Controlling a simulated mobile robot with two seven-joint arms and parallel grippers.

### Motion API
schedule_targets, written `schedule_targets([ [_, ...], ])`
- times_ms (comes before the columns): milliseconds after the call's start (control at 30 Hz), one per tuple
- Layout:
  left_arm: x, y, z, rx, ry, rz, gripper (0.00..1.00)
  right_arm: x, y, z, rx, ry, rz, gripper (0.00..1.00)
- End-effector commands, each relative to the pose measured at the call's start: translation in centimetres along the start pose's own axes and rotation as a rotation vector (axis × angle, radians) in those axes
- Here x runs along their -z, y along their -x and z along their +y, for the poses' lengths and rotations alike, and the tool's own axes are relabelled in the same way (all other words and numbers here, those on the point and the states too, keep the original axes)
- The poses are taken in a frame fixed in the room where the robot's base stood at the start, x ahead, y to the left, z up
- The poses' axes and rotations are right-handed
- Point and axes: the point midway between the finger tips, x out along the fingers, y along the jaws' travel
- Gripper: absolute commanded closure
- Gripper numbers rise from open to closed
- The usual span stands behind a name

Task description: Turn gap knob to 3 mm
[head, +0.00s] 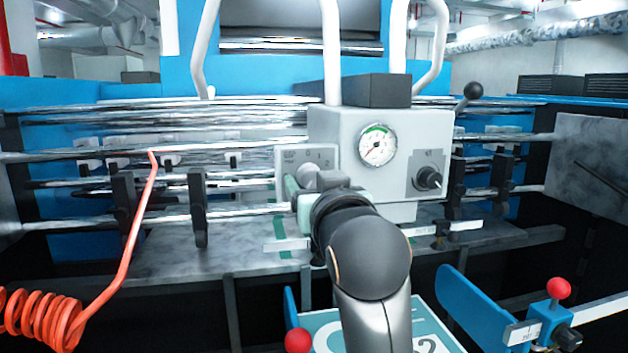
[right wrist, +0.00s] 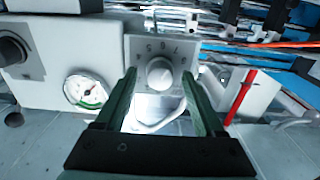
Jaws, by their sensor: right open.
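The gap knob (right wrist: 160,74) is a round light grey knob on a grey dial plate with printed numbers. In the head view the gap knob (head: 308,174) is on the plate (head: 292,157) at the left of the grey control box, partly hidden by my right gripper (head: 308,196). In the right wrist view my right gripper (right wrist: 159,82) is open, its two dark green fingers on either side of the knob with a visible space at each side. I cannot read which number the knob points to. My left gripper is not in view.
A round pressure gauge (head: 378,146) and a dark knob (head: 428,178) are on the control box (head: 330,128) to the right. Metal rollers (head: 110,155) run behind. A coiled orange hose (head: 45,315) hangs at left. Red-balled levers (head: 559,288) stand in front.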

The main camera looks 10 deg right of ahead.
Motion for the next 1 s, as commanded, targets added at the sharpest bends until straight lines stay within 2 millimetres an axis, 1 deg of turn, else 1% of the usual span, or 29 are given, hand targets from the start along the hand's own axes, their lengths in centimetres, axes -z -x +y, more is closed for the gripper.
schedule_targets([
  [233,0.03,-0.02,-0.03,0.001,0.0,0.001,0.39,-0.01,-0.07,0.0,0.0,0.0,0.0,0.29],
  [867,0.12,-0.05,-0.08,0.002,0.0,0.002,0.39,-0.01,-0.03,-0.01,0.0,0.001,0.0,1.0],
  [1000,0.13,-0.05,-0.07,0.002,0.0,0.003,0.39,-0.01,-0.03,-0.01,0.0,0.001,0.0,1.0],
])
